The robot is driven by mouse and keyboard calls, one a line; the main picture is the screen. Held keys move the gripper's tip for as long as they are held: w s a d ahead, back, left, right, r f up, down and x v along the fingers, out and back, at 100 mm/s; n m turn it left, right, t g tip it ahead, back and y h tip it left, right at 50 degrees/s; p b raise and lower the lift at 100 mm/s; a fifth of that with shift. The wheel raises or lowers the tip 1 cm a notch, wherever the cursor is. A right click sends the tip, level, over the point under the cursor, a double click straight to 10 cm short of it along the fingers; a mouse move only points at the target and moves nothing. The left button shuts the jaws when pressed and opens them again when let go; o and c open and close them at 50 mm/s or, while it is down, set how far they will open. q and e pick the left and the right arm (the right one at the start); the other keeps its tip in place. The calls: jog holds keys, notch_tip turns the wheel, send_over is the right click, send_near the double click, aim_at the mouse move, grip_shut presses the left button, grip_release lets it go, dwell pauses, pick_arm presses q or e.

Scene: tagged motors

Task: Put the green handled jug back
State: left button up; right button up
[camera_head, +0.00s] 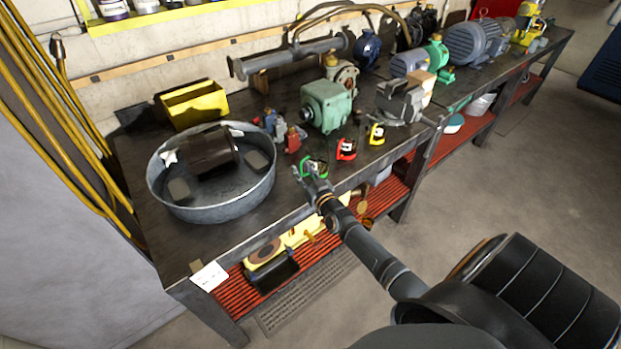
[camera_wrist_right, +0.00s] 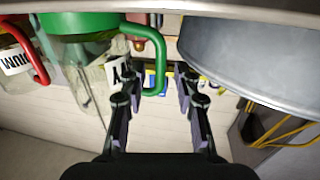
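The green handled jug (camera_head: 313,166) stands on the dark workbench, right of a round metal tub. In the wrist view its green handle (camera_wrist_right: 157,62) and clear body (camera_wrist_right: 88,80) show at the upper left. My right gripper (camera_head: 312,178) is at the jug's near side in the head view. In the wrist view the right gripper (camera_wrist_right: 158,78) is open, its fingers apart, with the lower part of the handle showing between them. I cannot tell whether a finger touches the handle. My left gripper is not in view.
A red handled jug (camera_head: 346,149) and a yellow handled jug (camera_head: 377,134) stand right of the green one. The metal tub (camera_head: 225,208) is close on the left. A green machine (camera_head: 326,106) stands behind. The bench's lower shelf (camera_head: 228,299) holds several items.

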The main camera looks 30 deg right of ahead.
pick_arm(q)
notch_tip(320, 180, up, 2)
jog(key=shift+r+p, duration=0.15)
jog(key=shift+p, duration=0.6)
pick_arm(e)
jog(key=s, duration=0.9)
jog(key=shift+s+a, duration=0.4)
jog(key=shift+a, duration=0.05)
jog(key=shift+r, duration=0.1)
jog(key=s+f+g, duration=0.2)
jog(key=s+f, duration=0.2)
jog(key=f, duration=0.5)
jog(key=s+f+g, duration=0.3)
jog(key=s+f, duration=0.1)
jog(key=f, duration=0.4)
jog(key=s+f+g, duration=0.2)
jog(key=s+f, duration=0.2)
jog(key=f, duration=0.5)
jog(key=s+a+f+g, duration=0.2)
jog(key=s+f, duration=0.3)
jog(key=s, duration=0.4)
jog(key=s+a+f+n+g, duration=0.1)
jog(key=s+f+g, duration=0.3)
jog(key=s, duration=0.6)
jog(key=s+a+f+g, duration=0.3)
jog(key=s+f, duration=0.5)
jog(key=s, duration=0.2)
jog(key=shift+s+f+g+y, duration=0.2)
jog(key=shift+f+g+y, duration=0.05)
jog(key=shift+g+y, duration=0.15)
